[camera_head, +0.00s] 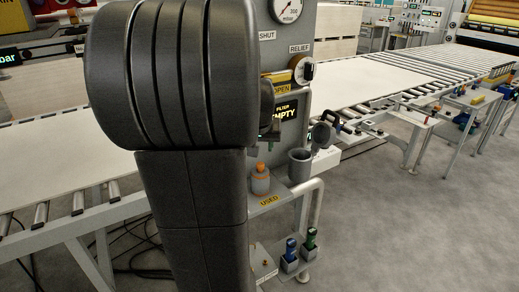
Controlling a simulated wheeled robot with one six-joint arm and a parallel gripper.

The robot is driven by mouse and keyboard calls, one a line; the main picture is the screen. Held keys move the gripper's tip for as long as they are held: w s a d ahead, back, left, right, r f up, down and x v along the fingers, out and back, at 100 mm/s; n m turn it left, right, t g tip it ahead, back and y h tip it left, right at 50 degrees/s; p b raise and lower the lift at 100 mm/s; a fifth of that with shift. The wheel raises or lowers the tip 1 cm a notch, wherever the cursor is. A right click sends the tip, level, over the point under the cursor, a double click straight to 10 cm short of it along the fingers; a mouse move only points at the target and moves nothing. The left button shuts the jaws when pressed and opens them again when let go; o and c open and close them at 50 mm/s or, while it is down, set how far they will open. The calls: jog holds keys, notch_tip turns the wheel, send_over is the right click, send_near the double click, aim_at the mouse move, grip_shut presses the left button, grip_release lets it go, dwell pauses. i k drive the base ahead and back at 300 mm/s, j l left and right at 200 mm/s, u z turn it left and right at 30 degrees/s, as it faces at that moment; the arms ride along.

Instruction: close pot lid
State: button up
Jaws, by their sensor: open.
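A grey pot (300,166) is fixed to the side of the machine, right of the picture's middle. Its round grey lid (321,136) stands raised and tilted at the pot's right rear, so the pot's mouth is uncovered. A dark ring-like part shows just above the lid; I cannot tell whether it is the lid's handle. My black arm fills the left middle of the view.
The machine panel (299,50) carries a gauge (287,9) and a relief knob (304,70). An orange-capped bottle (260,181) stands on the shelf marked USED. Blue and green items (300,248) sit below. Roller conveyors run behind; the floor (400,230) at right is clear.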

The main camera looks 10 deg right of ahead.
aim_at(323, 134)
jog(key=l+z, duration=0.35)
jog(key=i+l+z, duration=0.2)
jog(key=l+z, duration=0.15)
jog(key=l, duration=0.2)
jog(key=i+l+z, duration=0.15)
jog(key=l+z, duration=0.2)
jog(key=l, duration=0.1)
